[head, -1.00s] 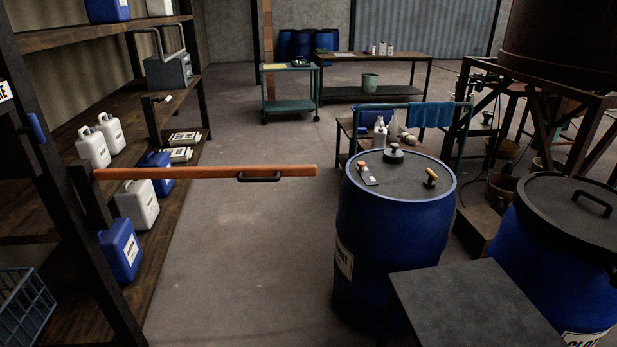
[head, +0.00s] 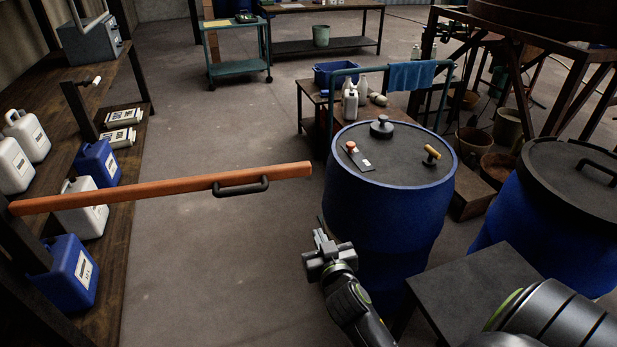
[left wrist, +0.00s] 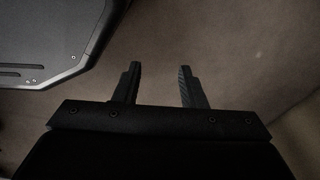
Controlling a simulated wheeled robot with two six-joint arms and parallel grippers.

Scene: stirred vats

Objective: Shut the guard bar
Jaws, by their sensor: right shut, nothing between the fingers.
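The guard bar (head: 150,192) is an orange-brown bar in the head view. It runs level from the shelf post on the left across the aisle. Its free end is near the blue drum (head: 385,205), with a small gap between them. A dark handle (head: 241,187) is fixed on the bar near that end. My right gripper (head: 318,240) is shut and empty, below and to the right of the handle, in front of the drum and apart from the bar. My left gripper (left wrist: 160,85) shows only in the left wrist view, open and empty above the floor.
A second blue drum with a black lid (head: 578,165) and a dark flat-topped stand (head: 490,300) are at the right. Shelves with white and blue jugs (head: 72,265) line the left. The floor (head: 230,270) below the bar is clear.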

